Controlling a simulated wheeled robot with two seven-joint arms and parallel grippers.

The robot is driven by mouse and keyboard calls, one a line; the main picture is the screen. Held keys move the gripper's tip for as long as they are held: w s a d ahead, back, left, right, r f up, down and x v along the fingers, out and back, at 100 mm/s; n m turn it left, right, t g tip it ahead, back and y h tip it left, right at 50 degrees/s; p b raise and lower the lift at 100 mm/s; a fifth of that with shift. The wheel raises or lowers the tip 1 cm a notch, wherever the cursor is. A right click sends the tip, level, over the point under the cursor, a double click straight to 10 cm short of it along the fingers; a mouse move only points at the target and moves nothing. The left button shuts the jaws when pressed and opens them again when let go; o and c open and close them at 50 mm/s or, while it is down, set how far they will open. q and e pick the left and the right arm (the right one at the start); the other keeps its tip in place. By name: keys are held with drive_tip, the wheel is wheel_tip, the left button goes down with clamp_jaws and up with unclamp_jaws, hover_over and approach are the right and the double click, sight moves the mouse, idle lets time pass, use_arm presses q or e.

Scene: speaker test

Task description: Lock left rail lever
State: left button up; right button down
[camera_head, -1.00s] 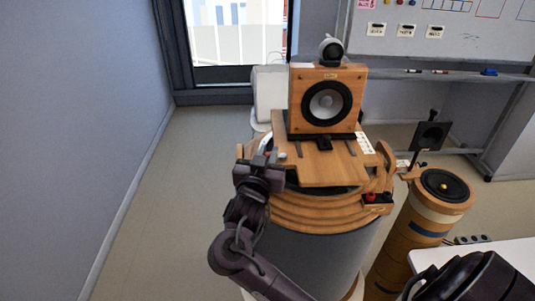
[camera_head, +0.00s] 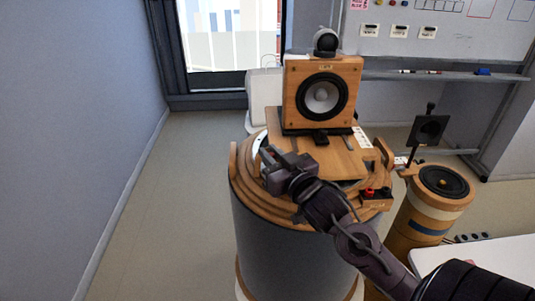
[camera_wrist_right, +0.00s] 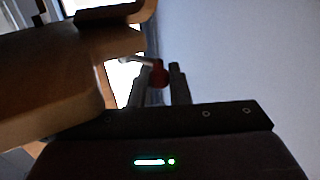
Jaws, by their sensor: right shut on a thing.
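The left rail lever (camera_wrist_right: 158,76) shows in the right wrist view as a dark red knob on a thin pale arm. My right gripper (camera_wrist_right: 160,88) has its two dark fingers on either side of the knob and is shut on it. In the head view my right gripper (camera_head: 269,155) is at the left edge of the wooden plate (camera_head: 330,160) below the speaker. The lever is hidden by the gripper there. My left gripper is not in view.
The wooden speaker (camera_head: 322,95) with a round black driver stands on the plate, on a ringed round pedestal (camera_head: 285,240). A smaller wooden column (camera_head: 420,215) stands to the right. A white table (camera_head: 490,255) is at lower right. The floor at left is clear.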

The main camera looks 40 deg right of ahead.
drive_tip(key=shift+s+d+r+n+g+y+p, duration=0.1)
drive_tip(key=shift+s+d+n+y+p, duration=0.1)
drive_tip(key=shift+n+y+p, duration=0.7)
drive_tip(key=shift+s+d+f+n+g+y+p, duration=0.15)
drive_tip(key=shift+n+y+p, duration=0.4)
drive_tip(key=shift+y, duration=0.6)
drive_tip(key=shift+s+d+r+n+g+y+p, duration=0.1)
drive_tip(key=shift+s+d+r+n+y+p, duration=0.1)
drive_tip(key=shift+n+y+p, duration=0.55)
drive_tip(key=shift+y, duration=0.3)
drive_tip(key=c, duration=1.4)
unclamp_jaws()
drive_tip(key=shift+c, duration=0.2)
drive_tip(key=b+v, duration=0.2)
drive_tip(key=v, duration=0.5)
drive_tip(key=shift+s, duration=0.3)
